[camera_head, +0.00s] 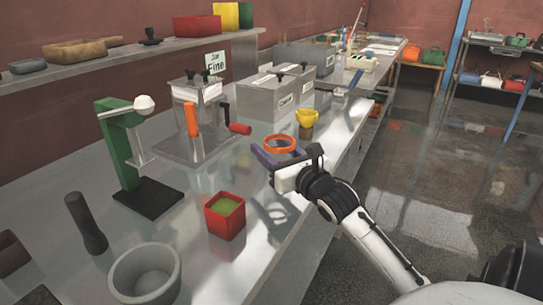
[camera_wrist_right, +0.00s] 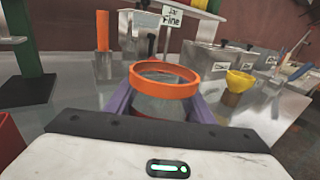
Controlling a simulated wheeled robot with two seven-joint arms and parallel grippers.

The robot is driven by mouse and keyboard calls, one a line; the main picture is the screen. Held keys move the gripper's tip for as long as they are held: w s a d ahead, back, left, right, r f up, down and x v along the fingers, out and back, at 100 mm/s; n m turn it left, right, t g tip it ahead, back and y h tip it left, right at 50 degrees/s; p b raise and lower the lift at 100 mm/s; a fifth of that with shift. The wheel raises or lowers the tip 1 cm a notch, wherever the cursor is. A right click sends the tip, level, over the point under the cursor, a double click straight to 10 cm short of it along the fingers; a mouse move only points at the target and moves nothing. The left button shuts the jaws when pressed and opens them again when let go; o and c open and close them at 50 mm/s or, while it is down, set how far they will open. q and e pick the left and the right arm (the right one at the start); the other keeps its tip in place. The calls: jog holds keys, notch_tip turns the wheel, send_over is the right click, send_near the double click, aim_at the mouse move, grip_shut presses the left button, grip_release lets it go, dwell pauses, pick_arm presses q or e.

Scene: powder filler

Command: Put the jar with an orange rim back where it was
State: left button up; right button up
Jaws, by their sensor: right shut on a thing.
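The jar with an orange rim (camera_head: 281,143) is a clear jar at the middle of the head view. My right gripper (camera_head: 266,157), with purple fingers, is shut around it from the near side. In the right wrist view the jar (camera_wrist_right: 163,102) stands upright between the two purple fingers of my right gripper (camera_wrist_right: 163,108). Its lower part is partly hidden by the fingers and the gripper body. I cannot tell whether its base touches the table. My left gripper is not in view.
A yellow cup (camera_head: 307,117) is just beyond the jar. A red square container (camera_head: 225,222), green stand (camera_head: 122,150) and grey mortar (camera_head: 146,277) stand nearer. Grey labelled bins (camera_head: 262,101) stand behind.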

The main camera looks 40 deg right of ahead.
jog(key=shift+f, duration=0.75)
jog(key=o, duration=1.2)
jog(key=shift+f, duration=0.1)
jog(key=shift+c, duration=0.2)
jog(key=v, duration=1.2)
jog(key=shift+b, duration=0.35)
